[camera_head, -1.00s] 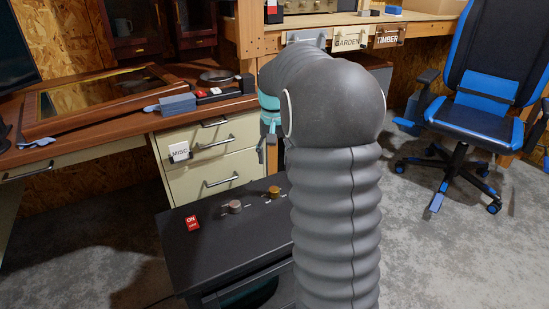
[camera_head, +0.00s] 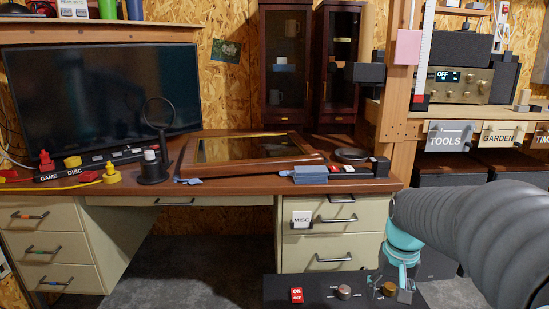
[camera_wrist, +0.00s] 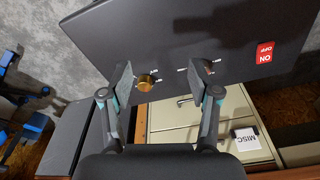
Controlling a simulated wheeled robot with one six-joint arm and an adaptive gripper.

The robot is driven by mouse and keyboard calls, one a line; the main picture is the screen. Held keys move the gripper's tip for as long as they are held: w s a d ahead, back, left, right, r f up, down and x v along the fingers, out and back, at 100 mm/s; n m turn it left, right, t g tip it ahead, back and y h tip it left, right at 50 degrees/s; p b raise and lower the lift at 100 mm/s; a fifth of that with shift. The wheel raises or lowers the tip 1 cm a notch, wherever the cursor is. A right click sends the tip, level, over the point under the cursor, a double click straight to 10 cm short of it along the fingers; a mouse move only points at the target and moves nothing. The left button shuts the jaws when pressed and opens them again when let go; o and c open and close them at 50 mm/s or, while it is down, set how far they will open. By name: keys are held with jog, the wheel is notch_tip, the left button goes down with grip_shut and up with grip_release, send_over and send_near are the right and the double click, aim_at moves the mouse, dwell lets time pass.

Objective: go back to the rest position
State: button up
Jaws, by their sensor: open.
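My gripper (camera_head: 392,284) hangs at the lower right of the head view, pointing down over the black box (camera_head: 320,284). In the wrist view my gripper (camera_wrist: 161,78) also shows open, with a brass knob (camera_wrist: 147,82) of the box near the left finger. In the head view the brass knob (camera_head: 389,289) appears between the fingers; whether they touch it I cannot tell. A grey knob (camera_head: 344,292) and a red ON/OFF switch (camera_head: 297,294) sit to the left on the box.
A wooden desk (camera_head: 230,187) with a monitor (camera_head: 100,103), a magnifier stand (camera_head: 153,166) and a framed glass panel (camera_head: 240,148) stands behind. The drawer unit labelled MISC (camera_head: 320,248) is just behind the box. A blue chair (camera_wrist: 22,135) shows at the wrist view's left edge.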

jog(key=s+a+r+n+t, duration=0.1)
jog(key=s+a, duration=0.3)
jog(key=s, duration=0.4)
jog(key=s+a+r+n+t, duration=0.2)
jog(key=s+a+r+t, duration=0.1)
jog(key=s+a, duration=0.2)
jog(key=shift+s+r, duration=0.3)
jog(key=shift+s, duration=1.05)
